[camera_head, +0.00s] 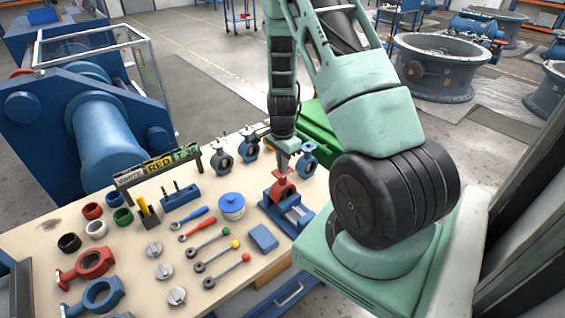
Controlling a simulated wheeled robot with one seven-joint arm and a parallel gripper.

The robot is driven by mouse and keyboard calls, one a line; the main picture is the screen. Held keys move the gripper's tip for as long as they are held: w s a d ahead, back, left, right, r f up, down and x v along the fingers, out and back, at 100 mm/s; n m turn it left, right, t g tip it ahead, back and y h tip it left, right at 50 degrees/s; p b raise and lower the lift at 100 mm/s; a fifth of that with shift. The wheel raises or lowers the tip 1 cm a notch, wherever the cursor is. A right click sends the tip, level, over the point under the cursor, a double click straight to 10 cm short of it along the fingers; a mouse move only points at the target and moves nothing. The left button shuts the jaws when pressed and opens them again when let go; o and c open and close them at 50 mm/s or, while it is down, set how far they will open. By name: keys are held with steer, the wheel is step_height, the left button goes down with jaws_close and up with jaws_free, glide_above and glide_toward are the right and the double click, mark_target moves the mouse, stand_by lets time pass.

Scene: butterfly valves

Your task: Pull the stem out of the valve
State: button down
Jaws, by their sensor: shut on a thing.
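A red valve body (282,188) sits in a blue vise (289,214) near the right end of the workbench. My gripper (283,166) points down from above, directly over the top of the red valve. It is shut on the stem at the valve's top. The stem itself is too small and too covered by the fingers to make out. I cannot tell how far it sits in the valve.
A blue-lidded pot (231,206), ball-ended stems (219,271), a blue block (263,237) and a colour sign (157,167) are left of the vise. A green box (317,125) lies behind the bench.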

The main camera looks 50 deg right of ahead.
steer(key=shift+w+r+p, duration=0.1)
steer(key=shift+r+p, duration=2.45)
steer(key=shift+r, duration=0.75)
stand_by(4.7)
